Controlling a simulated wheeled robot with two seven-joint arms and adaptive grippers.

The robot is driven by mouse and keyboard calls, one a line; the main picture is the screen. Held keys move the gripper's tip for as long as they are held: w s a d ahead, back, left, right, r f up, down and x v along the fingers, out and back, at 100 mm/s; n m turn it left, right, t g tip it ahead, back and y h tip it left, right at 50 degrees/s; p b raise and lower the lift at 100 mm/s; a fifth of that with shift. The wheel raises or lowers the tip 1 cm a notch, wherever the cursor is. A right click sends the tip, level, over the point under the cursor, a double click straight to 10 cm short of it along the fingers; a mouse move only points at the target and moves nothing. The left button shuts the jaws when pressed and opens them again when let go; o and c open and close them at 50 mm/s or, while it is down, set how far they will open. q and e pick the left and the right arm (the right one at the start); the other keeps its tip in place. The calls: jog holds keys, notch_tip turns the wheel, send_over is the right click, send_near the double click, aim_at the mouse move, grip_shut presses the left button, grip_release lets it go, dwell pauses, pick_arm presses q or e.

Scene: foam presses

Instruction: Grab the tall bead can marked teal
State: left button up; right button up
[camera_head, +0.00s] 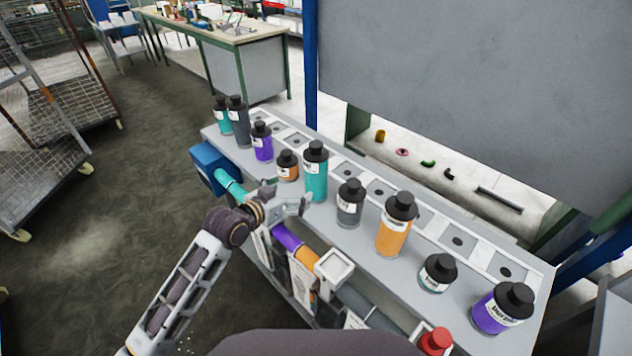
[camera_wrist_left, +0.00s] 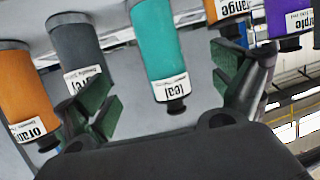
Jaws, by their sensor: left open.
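The tall teal can (camera_head: 315,180), with a black cap and a white label, stands upright on the grey bench top (camera_head: 405,295), between a small orange can (camera_head: 287,167) and a grey can (camera_head: 349,208). My left gripper (camera_head: 291,205) is open, just in front of the tall teal can on its near side. In the left wrist view, where things appear upside down, the can marked teal (camera_wrist_left: 157,60) lies between the spread green-padded fingers, with a gap on both sides. The grey can (camera_wrist_left: 77,50) is close to the left finger there. My right gripper is not in view.
A purple can (camera_head: 262,147), a tall dark grey can (camera_head: 238,125) and a short teal can (camera_head: 221,118) stand farther left. A tall orange can (camera_head: 393,235), a small can (camera_head: 436,274) and a purple can (camera_head: 497,312) stand right. A grey panel (camera_head: 480,90) rises behind.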

aim_at(309, 181)
pick_arm(q)
jog(key=shift+p+x, duration=0.4)
jog(key=shift+x, duration=3.9)
jog(key=shift+w+d, duration=0.1)
jog(key=shift+w, duration=0.05)
jog(key=shift+p+x, duration=0.4)
jog(key=shift+x, duration=2.05)
jog(key=shift+c, duration=1)
jog(key=c, duration=1.2)
